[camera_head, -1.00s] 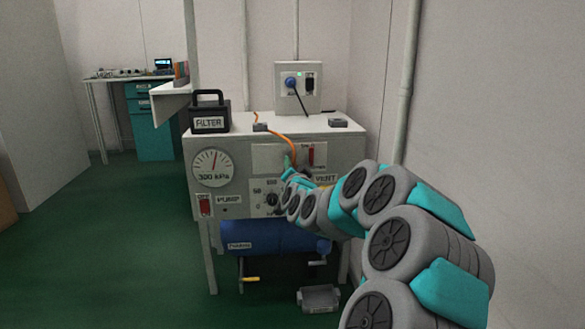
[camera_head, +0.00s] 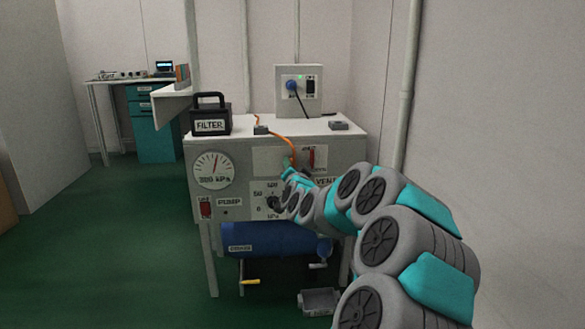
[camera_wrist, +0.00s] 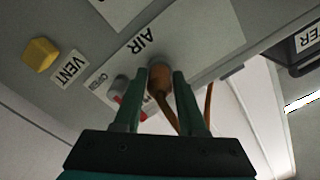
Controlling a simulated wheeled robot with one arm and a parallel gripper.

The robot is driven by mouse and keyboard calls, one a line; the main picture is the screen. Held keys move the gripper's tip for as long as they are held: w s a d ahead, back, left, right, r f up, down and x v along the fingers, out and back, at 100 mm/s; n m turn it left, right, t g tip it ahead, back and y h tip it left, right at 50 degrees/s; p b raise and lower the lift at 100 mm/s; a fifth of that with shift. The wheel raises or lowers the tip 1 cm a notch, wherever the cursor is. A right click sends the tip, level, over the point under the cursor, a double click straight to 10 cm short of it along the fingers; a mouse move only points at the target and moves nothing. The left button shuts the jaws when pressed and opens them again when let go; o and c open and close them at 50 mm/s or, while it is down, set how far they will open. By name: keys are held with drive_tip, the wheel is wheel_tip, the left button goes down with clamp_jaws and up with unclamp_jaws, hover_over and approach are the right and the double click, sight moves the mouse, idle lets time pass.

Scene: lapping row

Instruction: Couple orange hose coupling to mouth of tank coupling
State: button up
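The orange hose coupling (camera_wrist: 160,76) is between the two green fingertips of my gripper (camera_wrist: 160,80) in the wrist view, with a finger against each side. Its orange hose (camera_wrist: 167,112) runs back from it between the fingers. In the head view the hose (camera_head: 281,138) comes over the bench top and down to the front panel, where my gripper (camera_head: 289,162) is. The coupling faces the pale plate marked AIR (camera_wrist: 190,40). The mouth of the tank coupling is not visible; the coupling and fingers cover that spot, so I cannot tell whether they touch.
A red lever (camera_head: 311,156) and a yellow knob by the VENT label (camera_wrist: 41,54) are close to my gripper. The black FILTER box (camera_head: 209,118) stands on the bench (camera_head: 340,143). A blue tank (camera_head: 275,238) hangs below.

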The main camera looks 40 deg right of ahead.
drive_tip(key=o, duration=0.4)
drive_tip(key=v, duration=0.8)
drive_tip(key=shift+p, duration=0.3)
drive_tip(key=shift+w, duration=0.1)
